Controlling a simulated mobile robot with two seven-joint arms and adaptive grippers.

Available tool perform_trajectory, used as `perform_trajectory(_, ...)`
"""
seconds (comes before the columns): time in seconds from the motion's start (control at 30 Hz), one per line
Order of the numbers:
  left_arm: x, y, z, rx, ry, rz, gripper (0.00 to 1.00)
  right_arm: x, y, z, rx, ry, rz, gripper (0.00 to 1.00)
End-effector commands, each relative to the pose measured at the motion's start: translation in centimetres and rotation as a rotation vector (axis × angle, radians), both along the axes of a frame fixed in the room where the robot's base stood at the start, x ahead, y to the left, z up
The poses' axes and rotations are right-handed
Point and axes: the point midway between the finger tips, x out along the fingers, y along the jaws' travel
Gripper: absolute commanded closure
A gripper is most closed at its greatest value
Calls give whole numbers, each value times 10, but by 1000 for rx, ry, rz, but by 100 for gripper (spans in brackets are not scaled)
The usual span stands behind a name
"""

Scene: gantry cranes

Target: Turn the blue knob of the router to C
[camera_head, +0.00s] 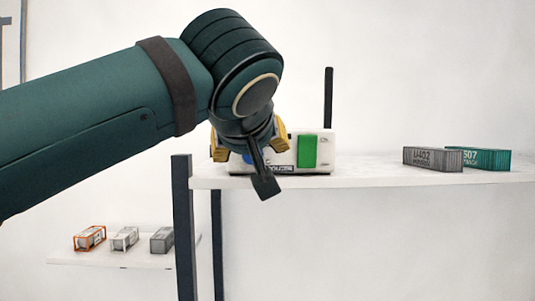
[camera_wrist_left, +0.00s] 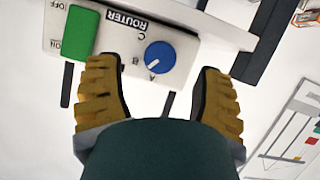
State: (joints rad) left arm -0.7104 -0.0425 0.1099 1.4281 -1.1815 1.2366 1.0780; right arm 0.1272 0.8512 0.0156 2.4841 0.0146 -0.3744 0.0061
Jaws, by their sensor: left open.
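The router (camera_head: 318,150) is a white box with a dark antenna and a green switch, standing on the white shelf. Its blue knob (camera_wrist_left: 160,56) sits beside the letters A, B and C in the left wrist view. The knob's white mark points to the lower left, around A and B; I cannot tell exactly which. My left gripper (camera_head: 250,148) is in front of the router face, its yellow fingers open. In the left wrist view the fingers (camera_wrist_left: 157,68) stand on either side of the knob, apart from it. In the head view my gripper hides most of the knob.
The green switch (camera_head: 307,151) is close to the right of my left gripper. A grey container (camera_head: 432,158) and a teal container (camera_head: 485,158) stand farther right on the shelf (camera_head: 370,175). A dark post (camera_head: 183,230) rises at the shelf's left end. A lower shelf (camera_head: 110,257) holds small containers.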

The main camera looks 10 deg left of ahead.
Motion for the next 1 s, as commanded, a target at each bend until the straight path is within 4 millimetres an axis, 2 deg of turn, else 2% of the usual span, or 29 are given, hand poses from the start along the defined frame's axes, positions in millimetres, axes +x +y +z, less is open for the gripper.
perform_trajectory(0.1, 17, 3, -7, 1, 2, 0, 33, 0, 0, 1, 0, 0, 0, 100)
perform_trajectory(0.3, 32, 7, -13, 0, 0, 1, 33, 0, 0, 1, 0, -1, 0, 100)
perform_trajectory(0.67, 35, 8, -15, 1, 0, 0, 34, 0, 0, 1, 0, -1, -1, 100)
perform_trajectory(0.7, 35, 7, -14, 1, 0, 0, 48, 0, 0, 1, 0, -1, 0, 100)
perform_trajectory(0.83, 35, 7, -14, 1, 0, 0, 94, 0, 0, 1, 0, -1, 0, 100)
perform_trajectory(0.87, 35, 7, -14, 1, 0, 0, 100, 0, 0, 1, 0, -1, 0, 100)
perform_trajectory(1.0, 35, 7, -15, 1, 0, 0, 100, 0, 0, 1, 0, -1, 0, 100)
